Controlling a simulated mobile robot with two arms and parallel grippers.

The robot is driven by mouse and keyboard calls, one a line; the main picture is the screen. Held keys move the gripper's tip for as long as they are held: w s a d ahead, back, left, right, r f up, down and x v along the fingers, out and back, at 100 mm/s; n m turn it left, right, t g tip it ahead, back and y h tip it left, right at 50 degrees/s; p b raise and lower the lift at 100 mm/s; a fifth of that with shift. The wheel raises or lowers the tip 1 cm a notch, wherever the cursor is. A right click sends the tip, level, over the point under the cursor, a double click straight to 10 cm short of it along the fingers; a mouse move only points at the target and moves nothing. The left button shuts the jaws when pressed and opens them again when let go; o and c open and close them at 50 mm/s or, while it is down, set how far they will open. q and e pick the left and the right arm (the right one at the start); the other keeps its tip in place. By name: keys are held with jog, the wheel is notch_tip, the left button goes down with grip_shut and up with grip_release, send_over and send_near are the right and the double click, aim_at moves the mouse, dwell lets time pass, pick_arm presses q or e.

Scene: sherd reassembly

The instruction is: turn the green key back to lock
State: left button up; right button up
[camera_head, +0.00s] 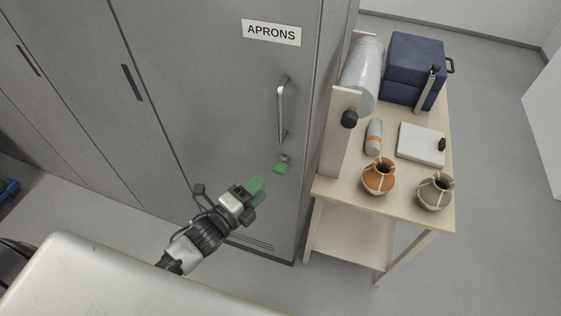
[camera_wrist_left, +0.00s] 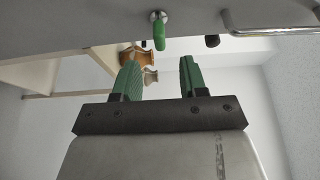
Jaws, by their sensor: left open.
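The green key (camera_head: 281,167) sits in a round metal lock on the grey cabinet door (camera_head: 222,110), below the upright metal handle (camera_head: 282,110). In the left wrist view the green key (camera_wrist_left: 159,36) points away from its silver lock, beyond and between my fingers. My left gripper (camera_head: 258,188) is open and empty, lower left of the key in the head view and apart from it. Its two green fingers also show in the left wrist view (camera_wrist_left: 160,78), spread with a gap between them. My right gripper is not in view.
A wooden table (camera_head: 325,187) stands right of the cabinet. It holds an orange-brown pot (camera_head: 379,177), a grey-brown pot (camera_head: 435,192), a white box (camera_head: 420,143), a bottle (camera_head: 374,136), a roll (camera_head: 362,75) and a blue case (camera_head: 415,62). The handle is just above the key.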

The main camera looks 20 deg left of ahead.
aim_at(276, 172)
pick_arm(q)
jog(key=x, duration=0.3)
jog(key=shift+w+d+r+p, duration=0.1)
jog(key=shift+w+r+p, duration=0.05)
jog(key=shift+w+p, duration=0.15)
jog(key=x, duration=0.4)
jog(key=shift+p, duration=0.3)
jog(key=shift+w+d+f, duration=0.2)
jog(key=shift+w+d, duration=0.05)
jog(key=shift+w, duration=0.25)
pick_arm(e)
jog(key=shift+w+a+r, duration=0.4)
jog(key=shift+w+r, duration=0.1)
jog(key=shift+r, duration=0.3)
pick_arm(q)
jog(key=shift+c, duration=0.7)
grip_shut()
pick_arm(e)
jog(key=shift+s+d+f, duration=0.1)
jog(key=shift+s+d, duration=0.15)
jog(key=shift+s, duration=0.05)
